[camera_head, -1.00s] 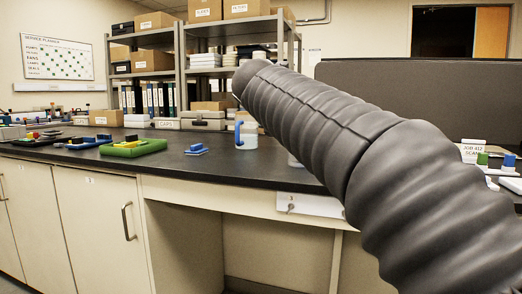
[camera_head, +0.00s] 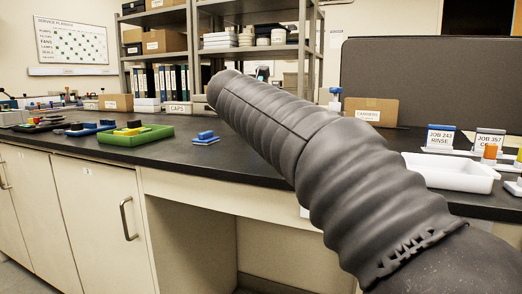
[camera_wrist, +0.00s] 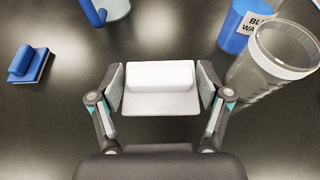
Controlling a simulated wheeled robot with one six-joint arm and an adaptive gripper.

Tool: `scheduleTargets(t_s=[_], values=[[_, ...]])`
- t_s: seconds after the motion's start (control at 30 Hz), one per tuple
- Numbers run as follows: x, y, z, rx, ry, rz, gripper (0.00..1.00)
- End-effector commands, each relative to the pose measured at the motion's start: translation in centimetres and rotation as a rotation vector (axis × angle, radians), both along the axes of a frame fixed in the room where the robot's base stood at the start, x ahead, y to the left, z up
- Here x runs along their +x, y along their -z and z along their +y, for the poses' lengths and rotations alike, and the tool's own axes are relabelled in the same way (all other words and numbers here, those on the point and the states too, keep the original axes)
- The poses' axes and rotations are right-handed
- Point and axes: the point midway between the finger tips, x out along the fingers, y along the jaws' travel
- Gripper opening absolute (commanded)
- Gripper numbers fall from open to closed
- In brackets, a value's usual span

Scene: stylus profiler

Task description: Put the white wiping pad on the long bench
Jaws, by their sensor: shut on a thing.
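The white wiping pad (camera_wrist: 160,98), a flat white block with a raised grip, sits between the fingers of my gripper (camera_wrist: 161,90) in the wrist view. Both fingers press on its sides. The dark top of the long bench (camera_head: 255,160) lies beneath it in the wrist view. I cannot tell whether the pad touches the bench top or hangs above it. In the head view my own arm hides my gripper and the pad.
A blue pad (camera_wrist: 31,64) lies left of my gripper. A clear beaker (camera_wrist: 272,62) and a blue labelled container (camera_wrist: 238,28) stand close on the right. A blue-handled vessel (camera_wrist: 104,10) is at the top. A white tray (camera_head: 450,174) and green tray (camera_head: 135,136) are on the bench.

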Motion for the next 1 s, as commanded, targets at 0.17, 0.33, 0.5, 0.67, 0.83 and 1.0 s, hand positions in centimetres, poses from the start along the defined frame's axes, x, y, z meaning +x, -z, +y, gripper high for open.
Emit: scheduleTargets(t_s=[0.17, 0.33, 0.5, 0.67, 0.83, 1.0], values=[[0.8, 1.5, 2.3, -0.002, -0.002, 0.002, 0.14], [1.0, 2.0, 2.8, 0.000, -0.001, 0.000, 0.14], [1.0, 4.2, 2.7, -0.001, -0.003, 0.003, 0.14], [1.0, 5.8, 2.7, 0.000, -0.002, 0.001, 0.14], [1.0, 5.7, 2.7, 0.001, -0.003, 0.000, 0.14], [1.0, 6.0, 2.7, 0.001, -0.003, 0.001, 0.14]])
